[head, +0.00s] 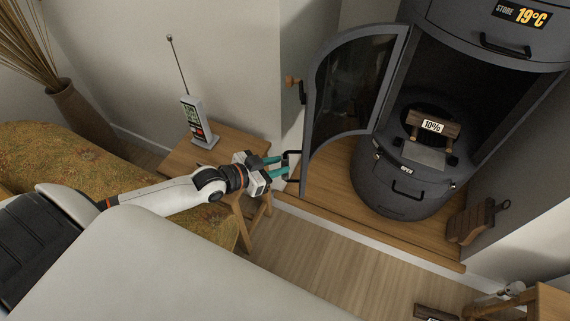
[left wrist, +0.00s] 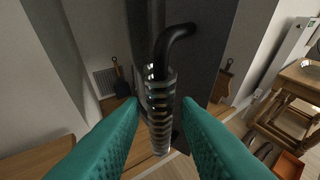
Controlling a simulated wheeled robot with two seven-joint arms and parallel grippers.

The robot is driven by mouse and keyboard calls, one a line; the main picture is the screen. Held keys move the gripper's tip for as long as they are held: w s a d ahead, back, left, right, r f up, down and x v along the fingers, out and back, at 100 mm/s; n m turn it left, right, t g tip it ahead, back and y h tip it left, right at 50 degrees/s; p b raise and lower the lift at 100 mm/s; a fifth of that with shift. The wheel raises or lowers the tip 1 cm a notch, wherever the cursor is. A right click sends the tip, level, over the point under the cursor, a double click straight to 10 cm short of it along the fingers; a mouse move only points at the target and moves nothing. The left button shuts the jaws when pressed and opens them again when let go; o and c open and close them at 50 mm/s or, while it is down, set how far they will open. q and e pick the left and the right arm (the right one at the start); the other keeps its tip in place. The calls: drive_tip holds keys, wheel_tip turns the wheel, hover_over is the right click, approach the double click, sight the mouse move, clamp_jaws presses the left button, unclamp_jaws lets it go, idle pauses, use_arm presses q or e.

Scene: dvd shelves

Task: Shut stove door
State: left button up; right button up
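The stove (head: 405,190) is a dark grey rounded body with an open front. Its door (head: 350,85), a grey frame with dark glass, stands swung open to the left. A black bent handle (head: 290,154) with a coiled grip is on the door's outer edge; the coil (left wrist: 160,110) shows in the left wrist view. My left gripper (head: 282,166) has teal fingers at this handle. In the left wrist view the fingers (left wrist: 160,103) are apart, one on each side of the coil, with narrow gaps visible. My right gripper is not in view.
A small wooden table (head: 180,157) with a device (head: 198,122) stands left of the door. A log (head: 432,124) marked 10% is in the stove opening. A wooden stool (head: 550,302) is at the lower right. The floor (head: 330,258) in front is mostly clear.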

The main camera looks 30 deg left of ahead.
sight(282, 165)
use_arm(q)
drive_tip(key=shift+x, duration=1.55)
drive_tip(key=shift+c, duration=0.2)
clamp_jaws()
